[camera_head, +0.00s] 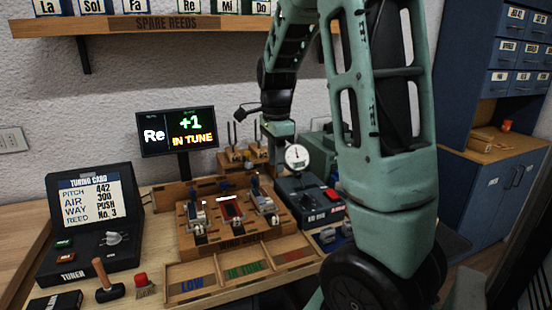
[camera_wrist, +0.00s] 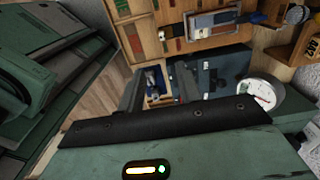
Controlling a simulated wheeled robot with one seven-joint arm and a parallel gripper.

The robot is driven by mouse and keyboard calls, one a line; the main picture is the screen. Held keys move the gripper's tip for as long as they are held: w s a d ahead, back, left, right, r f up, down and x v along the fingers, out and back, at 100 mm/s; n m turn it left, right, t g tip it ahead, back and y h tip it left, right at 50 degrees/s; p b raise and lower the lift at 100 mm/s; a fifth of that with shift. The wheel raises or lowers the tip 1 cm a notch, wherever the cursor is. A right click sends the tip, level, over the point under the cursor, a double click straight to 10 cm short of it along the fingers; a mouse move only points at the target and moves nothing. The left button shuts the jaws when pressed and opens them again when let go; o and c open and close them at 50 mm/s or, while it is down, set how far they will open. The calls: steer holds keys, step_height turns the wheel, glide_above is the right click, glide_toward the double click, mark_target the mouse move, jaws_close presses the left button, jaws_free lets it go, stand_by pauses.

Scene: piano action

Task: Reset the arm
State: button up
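My arm rises on the right of the head view, bends over the bench and points down. My gripper (camera_wrist: 159,80) shows two fingers spread apart in the wrist view, with nothing between them. In the head view the hand (camera_head: 281,130) is above the back of the bench, close to the round white dial gauge (camera_head: 297,157); its fingertips are hard to make out there. The gauge also shows in the wrist view (camera_wrist: 260,92), to the right of the fingers.
A wooden reed bench (camera_head: 235,235) with several reeds stands in the middle, with a sorting tray (camera_head: 230,270) in front. A display (camera_head: 178,132) reads "Re +1 IN TUNE". A shelf (camera_head: 150,25) hangs above.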

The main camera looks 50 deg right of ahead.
stand_by(0.4)
steer(key=a+f+n, duration=0.3)
steer(key=a+n, duration=1.3)
steer(key=a, duration=1)
steer(key=s+a+f+n, duration=0.2)
steer(key=s+a+n, duration=1.1)
steer(key=s+n, duration=0.2)
steer(key=shift+s+a+f+n+y, duration=0.15)
steer(key=shift+s+a+n+y, duration=0.2)
steer(key=shift+n, duration=0.25)
